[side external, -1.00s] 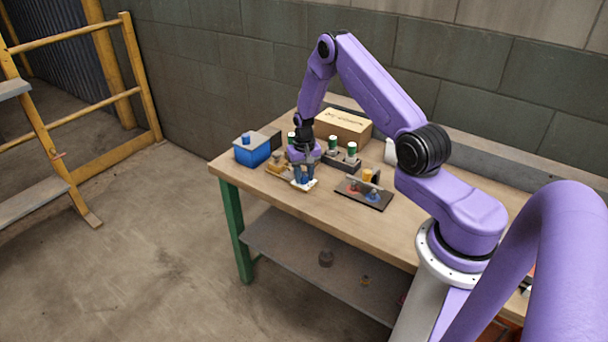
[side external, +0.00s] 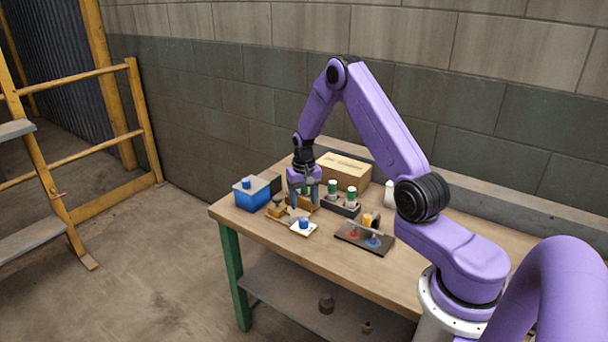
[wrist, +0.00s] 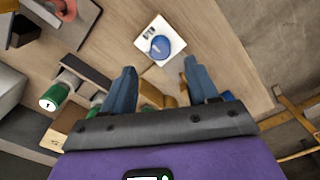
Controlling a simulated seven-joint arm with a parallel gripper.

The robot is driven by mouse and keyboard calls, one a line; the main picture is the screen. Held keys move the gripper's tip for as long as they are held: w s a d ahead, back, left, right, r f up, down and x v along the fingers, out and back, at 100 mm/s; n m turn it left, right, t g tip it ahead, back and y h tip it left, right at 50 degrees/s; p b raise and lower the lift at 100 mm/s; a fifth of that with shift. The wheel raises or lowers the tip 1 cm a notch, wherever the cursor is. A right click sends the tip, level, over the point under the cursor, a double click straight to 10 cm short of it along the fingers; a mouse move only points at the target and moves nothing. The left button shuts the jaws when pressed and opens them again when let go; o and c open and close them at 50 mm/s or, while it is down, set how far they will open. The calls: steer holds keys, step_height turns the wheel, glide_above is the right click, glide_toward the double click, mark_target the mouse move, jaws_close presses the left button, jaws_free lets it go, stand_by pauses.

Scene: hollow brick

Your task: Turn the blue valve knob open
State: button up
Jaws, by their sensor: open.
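A blue knob (side external: 303,222) sits on a small white plate (side external: 309,231) near the table's front edge. In the wrist view the knob (wrist: 160,47) is round with a pale stripe across it, and its plate (wrist: 174,35) has dark marks at one corner. My gripper (side external: 304,198) is open and empty, with its fingers pointing down just behind and above the knob, apart from it. In the wrist view the open fingers (wrist: 158,85) lie below the knob in the picture.
Brass-coloured parts (side external: 279,211) lie beside the plate. A blue box (side external: 252,199) with a blue top piece stands at left. Green-and-white cylinders (side external: 351,196) stand in a dark rack, with a cardboard box (side external: 342,174) behind. A dark panel (side external: 365,241) carries red and blue pieces.

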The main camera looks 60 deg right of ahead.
step_height(320, 180, up, 10)
steer(key=shift+f, duration=0.25)
steer(key=s+a+r+n, duration=0.3)
steer(key=a, duration=0.4)
steer(key=s+a+r+n, duration=0.2)
steer(key=s+a+n, duration=0.1)
steer(key=a, duration=0.5)
steer(key=s+a+r+n, duration=0.3)
steer(key=s+a, duration=0.1)
steer(key=a, duration=0.3)
steer(key=s+a+r+n, duration=0.1)
steer(key=s+n, duration=0.4)
steer(key=s, duration=0.6)
steer(key=s+a+r+n, duration=0.1)
steer(key=s+n, duration=0.4)
steer(key=s, duration=0.7)
steer(key=shift+a+n, duration=0.3)
steer(key=shift+a, duration=0.55)
